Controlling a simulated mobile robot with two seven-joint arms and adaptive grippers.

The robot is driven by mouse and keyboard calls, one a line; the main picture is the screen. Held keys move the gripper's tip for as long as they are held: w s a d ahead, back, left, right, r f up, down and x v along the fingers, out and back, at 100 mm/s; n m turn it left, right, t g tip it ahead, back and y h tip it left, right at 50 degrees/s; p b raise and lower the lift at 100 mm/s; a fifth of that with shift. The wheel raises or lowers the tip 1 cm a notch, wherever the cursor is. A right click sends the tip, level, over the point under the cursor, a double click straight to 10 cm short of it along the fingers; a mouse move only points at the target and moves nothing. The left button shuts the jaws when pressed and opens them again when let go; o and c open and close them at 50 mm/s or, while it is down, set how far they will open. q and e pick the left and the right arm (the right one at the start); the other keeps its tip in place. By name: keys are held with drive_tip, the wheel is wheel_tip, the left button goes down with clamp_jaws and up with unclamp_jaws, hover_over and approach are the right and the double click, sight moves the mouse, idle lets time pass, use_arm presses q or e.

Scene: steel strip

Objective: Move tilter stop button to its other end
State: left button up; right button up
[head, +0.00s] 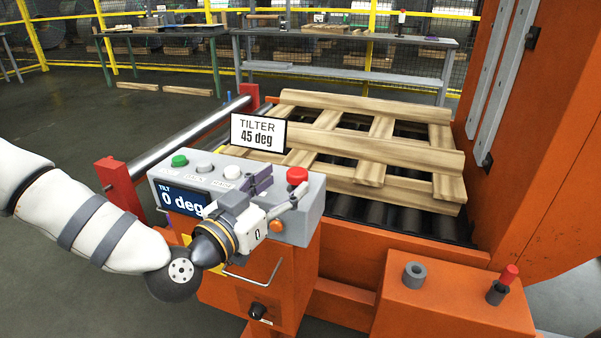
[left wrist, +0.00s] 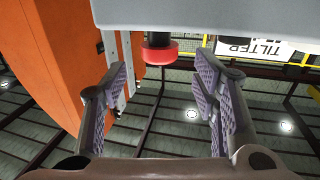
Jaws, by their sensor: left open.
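The red mushroom-shaped stop button (head: 297,175) stands at the right end of the top of the grey control box (head: 310,209). My left gripper (head: 280,186) is at the box's right part, with its fingers spread beside the button. In the left wrist view the red button (left wrist: 160,54) sits ahead, between the lines of the two open fingers (left wrist: 163,80), with clear gaps on both sides. I see no finger touching it. The box's display (head: 185,203) reads TILT 0 deg. My gripper hides part of the box front. My right gripper is not in view.
A green button (head: 179,160) and two pale buttons sit left on the box; an orange one (head: 277,225) is on its front. A sign (head: 258,132) reads TILTER 45 deg. Behind, a wooden pallet (head: 400,130) lies on rollers. An orange column (head: 545,130) stands right.

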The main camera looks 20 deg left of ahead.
sight(297, 171)
use_arm(q)
drive_tip(key=x, duration=0.5)
drive_tip(key=shift+w+d, duration=0.1)
drive_tip(key=shift+w, duration=0.25)
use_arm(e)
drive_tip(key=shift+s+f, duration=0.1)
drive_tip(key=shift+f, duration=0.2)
use_arm(q)
clamp_jaws()
drive_tip(key=shift+r+p, duration=0.65)
drive_tip(key=shift+r, duration=0.25)
drive_tip(key=shift+w+f, duration=0.1)
drive_tip(key=shift+f, duration=0.15)
unclamp_jaws()
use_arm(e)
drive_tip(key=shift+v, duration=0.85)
